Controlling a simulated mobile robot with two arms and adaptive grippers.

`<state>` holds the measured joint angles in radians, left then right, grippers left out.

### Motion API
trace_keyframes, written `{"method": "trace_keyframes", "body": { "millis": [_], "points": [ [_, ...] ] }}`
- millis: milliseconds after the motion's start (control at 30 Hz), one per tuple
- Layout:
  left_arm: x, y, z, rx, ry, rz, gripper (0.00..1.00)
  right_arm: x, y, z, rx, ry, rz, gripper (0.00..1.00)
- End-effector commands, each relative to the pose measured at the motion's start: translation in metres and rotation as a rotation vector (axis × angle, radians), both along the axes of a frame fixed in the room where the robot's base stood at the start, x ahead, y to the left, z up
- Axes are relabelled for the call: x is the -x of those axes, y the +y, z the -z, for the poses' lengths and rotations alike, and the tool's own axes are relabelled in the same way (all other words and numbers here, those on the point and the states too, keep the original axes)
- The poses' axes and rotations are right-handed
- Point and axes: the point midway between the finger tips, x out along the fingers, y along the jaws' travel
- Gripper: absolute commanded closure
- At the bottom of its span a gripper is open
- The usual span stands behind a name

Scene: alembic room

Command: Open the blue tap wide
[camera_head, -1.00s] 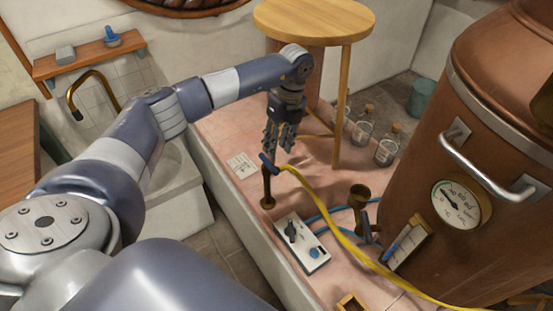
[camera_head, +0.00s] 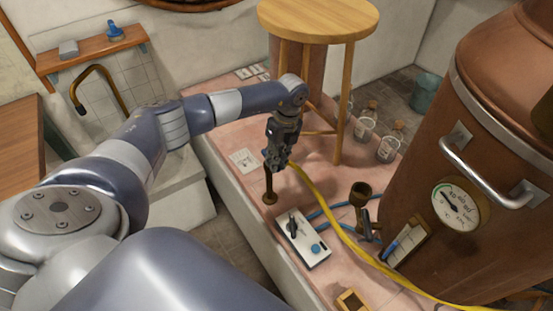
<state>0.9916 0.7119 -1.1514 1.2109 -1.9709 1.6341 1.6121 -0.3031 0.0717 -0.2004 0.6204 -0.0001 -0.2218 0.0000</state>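The tap stands on the pink tiled ledge as a thin brass post (camera_head: 269,188), with a yellow hose (camera_head: 322,207) leading off from its top. Its blue handle is hidden now behind my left gripper (camera_head: 275,163). The gripper points down from the arm that comes in from the left, and its fingers are right at the top of the post. I cannot tell whether the fingers are closed on the handle or only around it. My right gripper is not in view.
A control box (camera_head: 303,240) with a black switch and a blue knob sits in front of the tap. A wooden stool (camera_head: 319,17) stands behind, with glass bottles (camera_head: 365,123) near it. A large copper vessel (camera_head: 500,110) with a gauge fills the right.

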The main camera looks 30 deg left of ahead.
Motion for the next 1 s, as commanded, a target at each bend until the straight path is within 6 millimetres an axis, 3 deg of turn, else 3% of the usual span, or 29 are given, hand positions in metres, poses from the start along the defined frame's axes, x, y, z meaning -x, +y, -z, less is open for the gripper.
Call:
{"method": "trace_keyframes", "body": {
  "millis": [133,467,1000],
  "points": [
    [0.0,0.0,-0.001,0.001,0.0,0.0,1.0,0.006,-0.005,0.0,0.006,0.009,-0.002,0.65],
    [0.002,0.001,-0.001,0.001,-0.001,0.068,1.0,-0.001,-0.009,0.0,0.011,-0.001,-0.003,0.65],
    [0.017,0.01,0.0,0.001,-0.001,0.519,1.0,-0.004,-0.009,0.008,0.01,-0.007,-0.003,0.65]
  ]
}}
